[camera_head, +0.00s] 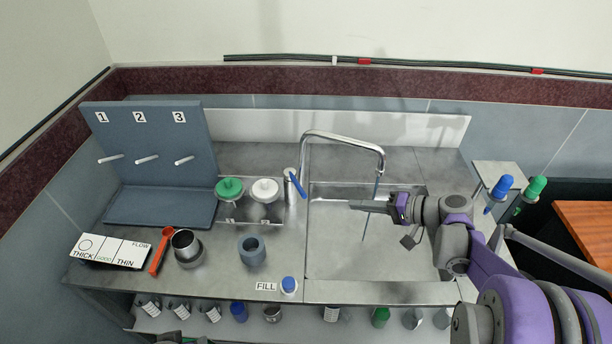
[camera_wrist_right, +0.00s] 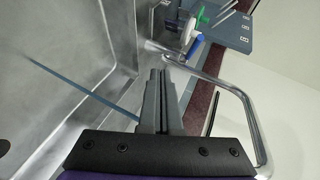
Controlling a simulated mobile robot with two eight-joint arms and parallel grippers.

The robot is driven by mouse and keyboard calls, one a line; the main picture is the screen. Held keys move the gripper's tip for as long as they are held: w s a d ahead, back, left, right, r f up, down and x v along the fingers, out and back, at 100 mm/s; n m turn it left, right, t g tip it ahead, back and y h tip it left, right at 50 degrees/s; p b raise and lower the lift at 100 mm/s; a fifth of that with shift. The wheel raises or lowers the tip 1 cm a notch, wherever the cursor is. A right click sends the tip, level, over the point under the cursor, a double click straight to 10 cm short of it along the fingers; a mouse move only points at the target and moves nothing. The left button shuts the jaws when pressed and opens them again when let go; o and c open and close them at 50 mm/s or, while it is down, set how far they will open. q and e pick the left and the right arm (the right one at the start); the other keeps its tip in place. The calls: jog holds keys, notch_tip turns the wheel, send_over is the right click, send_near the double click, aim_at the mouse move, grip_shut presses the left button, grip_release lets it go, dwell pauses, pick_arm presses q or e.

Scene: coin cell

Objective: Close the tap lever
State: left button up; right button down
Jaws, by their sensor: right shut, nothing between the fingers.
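The tap has a chrome spout (camera_head: 345,140) arching over the sink (camera_head: 330,262). Its blue lever (camera_head: 297,184) sits on the tap body at the left of the sink and tilts down to the right. A thin blue stream (camera_head: 376,190) runs from the spout end into the sink. My right gripper (camera_head: 352,205) is shut and empty over the sink, right of the lever and apart from it. In the right wrist view the shut fingers (camera_wrist_right: 157,76) point towards the blue lever (camera_wrist_right: 195,47), with a gap between. My left gripper does not show.
Green-topped (camera_head: 229,188) and white-topped (camera_head: 265,190) items stand left of the tap. The spout arches behind my right gripper.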

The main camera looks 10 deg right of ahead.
notch_tip(320, 180, up, 4)
jog(key=a+n+y, duration=0.1)
jog(key=y, duration=0.1)
jog(key=p, duration=0.1)
send_near(297, 183)
jog(key=shift+n+y, duration=0.3)
jog(key=a, duration=0.1)
jog(key=w+a+f, duration=0.1)
jog(key=a, duration=0.1)
jog(key=shift+w+a+f, duration=0.3)
jog(key=shift+a, duration=0.15)
